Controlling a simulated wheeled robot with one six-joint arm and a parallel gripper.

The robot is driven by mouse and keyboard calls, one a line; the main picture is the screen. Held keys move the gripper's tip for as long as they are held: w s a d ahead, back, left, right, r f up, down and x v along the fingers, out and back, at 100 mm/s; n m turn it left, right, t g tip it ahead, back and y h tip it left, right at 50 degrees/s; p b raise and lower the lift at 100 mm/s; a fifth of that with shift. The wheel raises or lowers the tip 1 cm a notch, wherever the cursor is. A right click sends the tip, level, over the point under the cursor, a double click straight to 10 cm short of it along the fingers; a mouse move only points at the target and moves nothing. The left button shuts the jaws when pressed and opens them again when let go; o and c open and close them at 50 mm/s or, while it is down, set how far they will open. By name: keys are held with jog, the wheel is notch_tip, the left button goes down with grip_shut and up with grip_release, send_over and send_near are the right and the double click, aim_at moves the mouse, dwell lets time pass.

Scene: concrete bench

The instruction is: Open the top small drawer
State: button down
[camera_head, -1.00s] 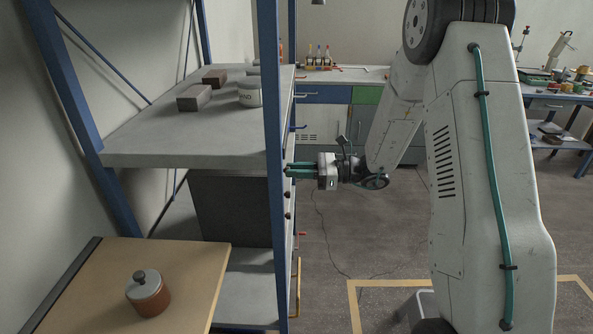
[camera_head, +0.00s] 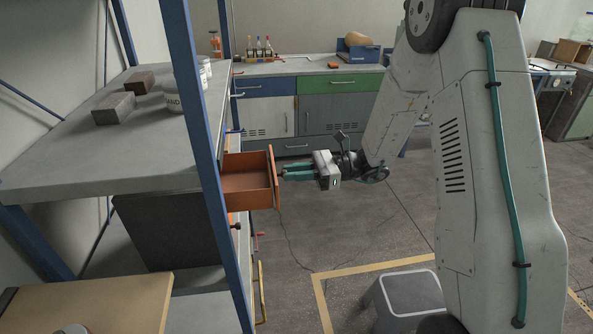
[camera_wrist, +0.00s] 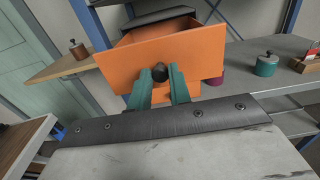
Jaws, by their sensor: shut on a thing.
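The top small drawer (camera_head: 247,186) is orange and stands pulled out from the shelf unit in the head view, its open inside showing. In the wrist view its orange front (camera_wrist: 120,72) faces me, with a dark round knob (camera_wrist: 160,73) in the middle. My gripper (camera_head: 281,174) has green fingers that reach to the drawer front. In the wrist view the gripper (camera_wrist: 160,80) is shut on the knob, one finger on each side of it.
A shelf (camera_head: 60,160) with bricks (camera_head: 114,108) and a white tub (camera_head: 187,92) is left of the drawer. A blue post (camera_head: 198,130) stands close beside it. A grey stool (camera_head: 408,296) is on the floor; open floor lies right of the drawer.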

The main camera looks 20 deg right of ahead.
jog(key=c, duration=1.3)
grip_release()
jog(key=shift+d, duration=0.1)
jog(key=d, duration=0.5)
jog(key=s+d, duration=0.1)
jog(key=d, duration=0.1)
jog(key=shift+d, duration=0.35)
